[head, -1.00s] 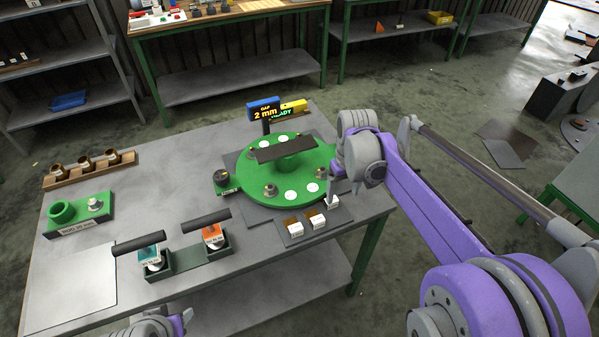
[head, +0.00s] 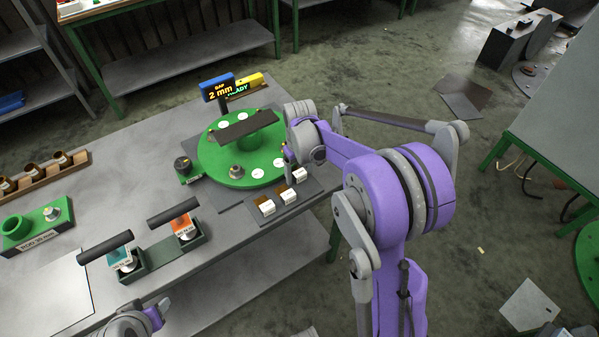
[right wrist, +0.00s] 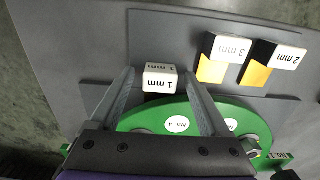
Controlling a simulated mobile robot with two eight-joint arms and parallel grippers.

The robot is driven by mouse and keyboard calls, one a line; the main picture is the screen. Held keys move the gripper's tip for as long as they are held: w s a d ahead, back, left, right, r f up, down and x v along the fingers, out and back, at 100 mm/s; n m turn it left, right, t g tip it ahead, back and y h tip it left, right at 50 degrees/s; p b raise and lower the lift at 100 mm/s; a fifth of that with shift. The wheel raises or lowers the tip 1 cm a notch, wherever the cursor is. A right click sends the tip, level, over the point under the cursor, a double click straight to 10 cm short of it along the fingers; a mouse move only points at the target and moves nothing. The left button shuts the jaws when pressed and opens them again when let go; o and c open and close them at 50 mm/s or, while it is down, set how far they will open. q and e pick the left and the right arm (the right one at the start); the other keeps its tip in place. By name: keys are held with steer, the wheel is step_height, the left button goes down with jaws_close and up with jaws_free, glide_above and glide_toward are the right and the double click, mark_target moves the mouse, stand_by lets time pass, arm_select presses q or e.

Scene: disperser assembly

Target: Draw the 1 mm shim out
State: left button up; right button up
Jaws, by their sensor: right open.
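The 1 mm shim shows its white labelled block (right wrist: 160,78) in the right wrist view, at the edge of the green round plate (right wrist: 245,120). Its thin part is mostly hidden. My right gripper (right wrist: 159,76) is open, one finger on each side of the block, with gaps visible on both sides. In the head view the white block (head: 299,174) sits beside my right gripper (head: 290,160), at the near right of the green plate (head: 210,160). My left gripper (head: 157,313) is at the bottom edge, away from the shim; its jaw opening is unclear.
The 3 mm shim (right wrist: 225,58) and 2 mm shim (right wrist: 274,62) lie beside the 1 mm one. A dark bar (head: 246,125) spans the plate's top. The display (head: 220,88) reads gap 2 mm. Two dark-handled tools (head: 105,247) stand in a green holder (head: 160,262).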

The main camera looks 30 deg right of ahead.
steer(key=shift+f, duration=0.2)
steer(key=shift+c, duration=0.2)
jaws_close()
stand_by(1.2)
